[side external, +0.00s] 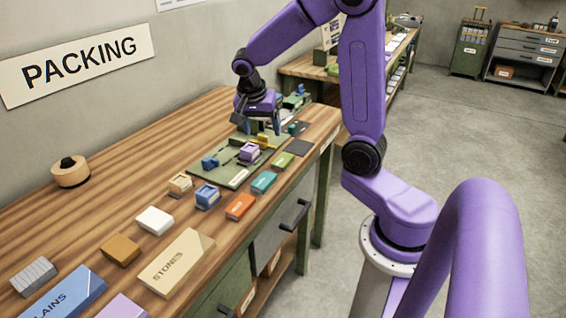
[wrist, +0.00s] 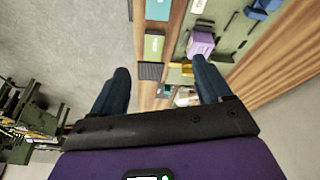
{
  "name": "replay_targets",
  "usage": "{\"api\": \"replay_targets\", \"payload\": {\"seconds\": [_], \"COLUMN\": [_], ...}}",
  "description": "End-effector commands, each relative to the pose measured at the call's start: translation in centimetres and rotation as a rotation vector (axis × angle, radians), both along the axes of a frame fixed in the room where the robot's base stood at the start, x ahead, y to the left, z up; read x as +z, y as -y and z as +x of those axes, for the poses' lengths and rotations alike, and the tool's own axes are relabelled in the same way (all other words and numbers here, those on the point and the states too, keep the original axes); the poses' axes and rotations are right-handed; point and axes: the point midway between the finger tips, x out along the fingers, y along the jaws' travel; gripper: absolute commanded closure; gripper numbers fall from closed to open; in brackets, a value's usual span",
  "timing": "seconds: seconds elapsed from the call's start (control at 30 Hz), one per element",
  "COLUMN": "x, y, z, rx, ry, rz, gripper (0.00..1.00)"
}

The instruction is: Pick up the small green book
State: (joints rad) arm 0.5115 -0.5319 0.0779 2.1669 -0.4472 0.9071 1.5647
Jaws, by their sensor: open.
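A small light green book (side external: 283,160) lies flat near the front edge of the bench, beside the green mat (side external: 229,184). It also shows in the wrist view as a green block (wrist: 154,46) with pale lettering, beyond my fingertips. My gripper (side external: 260,124) is open above the far part of the mat, behind and to the left of the green book. In the wrist view my gripper (wrist: 161,66) has its two dark fingers spread wide, with nothing held between them.
A teal book (side external: 263,182) and an orange one (side external: 240,206) continue the front row. A dark flat piece (side external: 301,147) lies just beyond the green book. Purple (side external: 250,151), blue (side external: 210,162) and yellow pieces (side external: 263,139) stand on the mat.

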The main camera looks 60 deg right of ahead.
Motion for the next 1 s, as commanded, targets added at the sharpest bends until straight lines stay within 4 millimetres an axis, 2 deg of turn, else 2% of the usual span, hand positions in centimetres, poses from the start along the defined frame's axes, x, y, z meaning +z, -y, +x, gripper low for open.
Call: {"api": "replay_targets", "payload": {"seconds": [0.03, 0.13, 0.37, 0.8, 1.0], "x": [-0.1, -0.1, -0.7, -7.8, -10.4], "y": [1.2, 2.9, 4.6, 7.5, 8.5], "z": [0.2, 0.5, 0.5, 0.3, 0.4], "rx": [-0.08, -0.199, -0.298, -0.295, -0.295], "ry": [0.014, 0.043, 0.064, 0.06, 0.064], "rz": [-0.009, -0.025, -0.04, -0.039, -0.039], "gripper": [0.22, 0.22, 0.22, 0.22, 0.22]}}
